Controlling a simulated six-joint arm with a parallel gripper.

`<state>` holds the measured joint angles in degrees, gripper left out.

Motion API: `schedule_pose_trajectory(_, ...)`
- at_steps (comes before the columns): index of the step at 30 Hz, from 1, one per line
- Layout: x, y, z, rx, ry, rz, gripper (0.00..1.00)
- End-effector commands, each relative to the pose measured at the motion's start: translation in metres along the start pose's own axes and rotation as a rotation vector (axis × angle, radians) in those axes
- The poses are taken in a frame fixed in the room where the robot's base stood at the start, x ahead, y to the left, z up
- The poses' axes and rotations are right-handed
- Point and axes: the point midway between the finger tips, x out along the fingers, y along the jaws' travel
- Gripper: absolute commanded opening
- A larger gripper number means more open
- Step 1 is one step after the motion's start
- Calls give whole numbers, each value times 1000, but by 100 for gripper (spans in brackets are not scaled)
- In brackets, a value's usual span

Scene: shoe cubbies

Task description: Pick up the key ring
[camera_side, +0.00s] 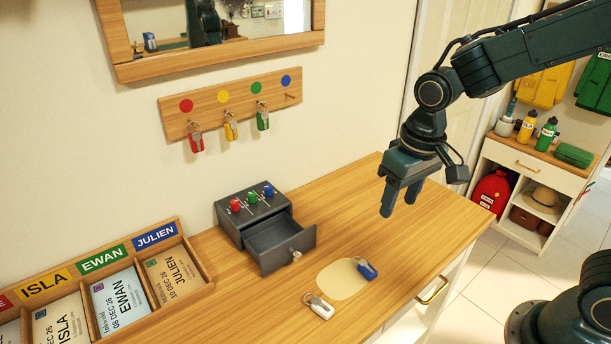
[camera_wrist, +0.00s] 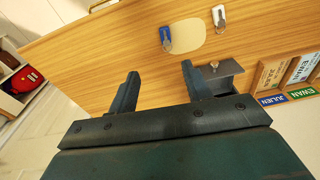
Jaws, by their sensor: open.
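A blue key ring (camera_side: 367,270) lies on the wooden tabletop at the right edge of a pale oval patch (camera_side: 342,279). A white-and-grey key ring (camera_side: 321,308) lies at the patch's lower left edge. The wrist view shows the blue key ring (camera_wrist: 165,36) and the white one (camera_wrist: 219,17) near the top. My gripper (camera_side: 400,198) is open and empty, pointing down above the tabletop, up and right of the blue key ring. Its two fingers (camera_wrist: 160,72) are apart in the wrist view, with bare wood between them.
A grey box (camera_side: 252,215) with coloured knobs has its drawer (camera_side: 279,244) pulled out, empty. Red, yellow and green key rings hang on the wall rack (camera_side: 230,105); the blue-dot peg is bare. A card tray (camera_side: 190,262) stands at left. The right tabletop is clear.

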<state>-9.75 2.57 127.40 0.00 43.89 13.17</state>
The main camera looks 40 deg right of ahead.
Motion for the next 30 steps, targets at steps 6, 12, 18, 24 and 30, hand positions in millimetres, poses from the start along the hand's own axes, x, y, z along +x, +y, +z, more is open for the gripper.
schedule_pose_trajectory(6, 38, -14, -13, 8, -71, 16, 49)
schedule_pose_trajectory(12, 56, -21, -18, 16, -101, 24, 49)
schedule_pose_trajectory(18, 59, -22, -19, 17, -104, 25, 49)
schedule_pose_trajectory(24, 66, -21, -18, 17, -107, 26, 49)
schedule_pose_trajectory(30, 88, -20, -15, 17, -109, 27, 49)
